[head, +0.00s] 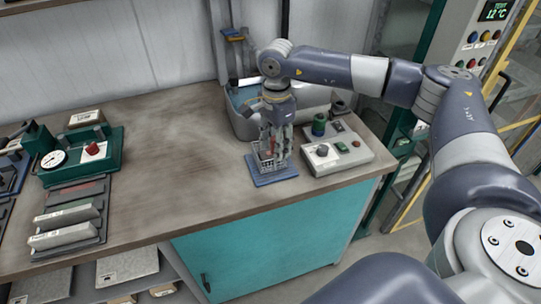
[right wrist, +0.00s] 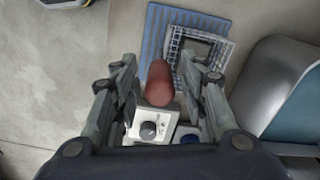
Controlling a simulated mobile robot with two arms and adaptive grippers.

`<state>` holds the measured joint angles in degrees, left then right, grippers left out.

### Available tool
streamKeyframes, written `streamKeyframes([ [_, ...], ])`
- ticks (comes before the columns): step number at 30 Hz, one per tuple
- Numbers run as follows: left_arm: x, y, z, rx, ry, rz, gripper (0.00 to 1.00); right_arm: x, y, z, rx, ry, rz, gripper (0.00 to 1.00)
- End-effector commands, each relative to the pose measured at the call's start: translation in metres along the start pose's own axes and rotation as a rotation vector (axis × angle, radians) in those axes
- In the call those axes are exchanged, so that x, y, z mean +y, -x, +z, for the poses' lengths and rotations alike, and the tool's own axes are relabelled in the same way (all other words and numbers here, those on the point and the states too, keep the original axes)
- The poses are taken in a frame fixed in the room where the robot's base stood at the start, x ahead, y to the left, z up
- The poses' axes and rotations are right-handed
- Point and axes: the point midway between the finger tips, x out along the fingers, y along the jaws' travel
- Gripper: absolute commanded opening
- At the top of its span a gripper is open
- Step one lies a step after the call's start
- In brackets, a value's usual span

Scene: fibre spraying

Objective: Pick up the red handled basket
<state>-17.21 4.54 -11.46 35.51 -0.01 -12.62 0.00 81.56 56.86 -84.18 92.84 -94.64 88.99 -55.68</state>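The red handled basket (head: 267,160) is a small wire mesh basket standing on a blue ribbed mat near the table's front edge. In the right wrist view its mesh rim (right wrist: 218,50) and its red handle (right wrist: 160,84) show. My right gripper (head: 275,150) points down over the basket and hides part of it. In the right wrist view the fingers (right wrist: 161,68) are apart, one on each side of the red handle, with a visible gap to it. My left gripper is not in view.
The blue mat (head: 275,178) lies under the basket. A grey control box (head: 345,158) with knobs stands close on the right. A metal basin (head: 240,122) is behind. A green gauge unit (head: 75,165) is at the left. The middle of the table is clear.

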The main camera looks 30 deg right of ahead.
Motion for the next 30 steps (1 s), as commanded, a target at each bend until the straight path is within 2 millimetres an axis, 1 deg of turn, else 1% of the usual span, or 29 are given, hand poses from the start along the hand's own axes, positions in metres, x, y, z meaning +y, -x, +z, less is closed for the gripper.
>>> streamKeyframes([
  [1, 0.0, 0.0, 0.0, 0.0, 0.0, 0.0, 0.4, 0.0, 0.0, 0.0, 0.0, 0.0, 0.0, 0.22],
  [2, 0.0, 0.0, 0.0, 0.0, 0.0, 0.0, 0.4, 0.0, 0.0, 0.0, 0.0, 0.0, 0.0, 0.15],
  [3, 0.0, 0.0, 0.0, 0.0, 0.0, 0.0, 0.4, 0.0, 0.0, 0.0, 0.0, 0.0, 0.0, 0.06],
  [4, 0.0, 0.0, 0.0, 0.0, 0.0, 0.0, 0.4, 0.0, 0.0, 0.0, 0.0, 0.0, 0.0, 0.0],
  [17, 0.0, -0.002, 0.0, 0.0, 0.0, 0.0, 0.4, -0.001, 0.003, 0.0, -0.001, 0.0, -0.003, 0.0],
  [20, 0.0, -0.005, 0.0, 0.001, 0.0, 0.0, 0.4, -0.001, 0.008, 0.0, -0.001, 0.0, -0.004, 0.0],
  [28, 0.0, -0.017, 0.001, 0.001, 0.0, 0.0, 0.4, -0.001, 0.035, 0.001, -0.002, 0.0, -0.005, 0.0],
  [30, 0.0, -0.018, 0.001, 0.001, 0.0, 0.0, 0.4, 0.004, 0.036, 0.003, -0.001, 0.002, -0.002, 0.0],
])
